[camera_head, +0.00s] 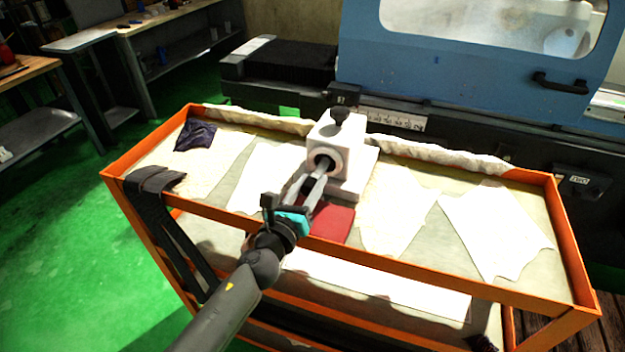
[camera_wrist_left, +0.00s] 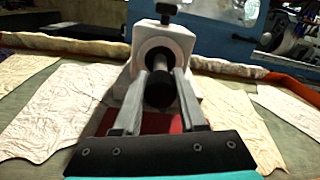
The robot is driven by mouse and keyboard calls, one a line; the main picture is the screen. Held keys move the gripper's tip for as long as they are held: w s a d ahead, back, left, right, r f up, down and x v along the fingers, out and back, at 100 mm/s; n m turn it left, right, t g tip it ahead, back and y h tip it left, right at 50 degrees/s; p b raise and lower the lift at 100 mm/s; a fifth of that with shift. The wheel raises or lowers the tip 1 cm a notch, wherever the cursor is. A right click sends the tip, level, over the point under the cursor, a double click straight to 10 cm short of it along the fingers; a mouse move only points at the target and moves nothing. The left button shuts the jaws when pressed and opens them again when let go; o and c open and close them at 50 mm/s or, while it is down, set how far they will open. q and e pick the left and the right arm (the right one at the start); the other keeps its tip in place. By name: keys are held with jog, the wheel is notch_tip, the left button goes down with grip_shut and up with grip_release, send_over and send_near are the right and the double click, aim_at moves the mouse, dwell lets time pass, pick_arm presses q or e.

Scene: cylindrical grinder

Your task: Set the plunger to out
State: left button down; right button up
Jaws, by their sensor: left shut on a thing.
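A white block-shaped fixture (camera_head: 338,135) stands on the orange cart's top tray, with a dark knob on its top. Its round bore faces my left arm. My left gripper (camera_head: 318,172) reaches up to the bore from the front. In the left wrist view its two grey fingers (camera_wrist_left: 158,82) lie on either side of the plunger and are shut on it. How far the plunger stands out is hard to judge. My right gripper is not in view.
The orange cart (camera_head: 400,262) holds white cloths (camera_head: 395,212), a red pad (camera_head: 332,222) under the gripper and a dark cloth (camera_head: 196,134). A black strap (camera_head: 165,205) hangs over its front left. The blue grinder (camera_head: 440,70) stands behind.

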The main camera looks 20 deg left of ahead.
pick_arm(q)
jog(key=shift+c, duration=2.3)
grip_release()
jog(key=shift+w, duration=0.1)
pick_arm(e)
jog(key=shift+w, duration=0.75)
pick_arm(q)
jog(key=s+a+b, duration=0.1)
jog(key=s+b, duration=0.2)
jog(key=s, duration=1.2)
jog(key=shift+a, duration=0.25)
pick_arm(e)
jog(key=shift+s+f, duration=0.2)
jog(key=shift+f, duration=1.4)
pick_arm(q)
jog(key=shift+s, duration=0.1)
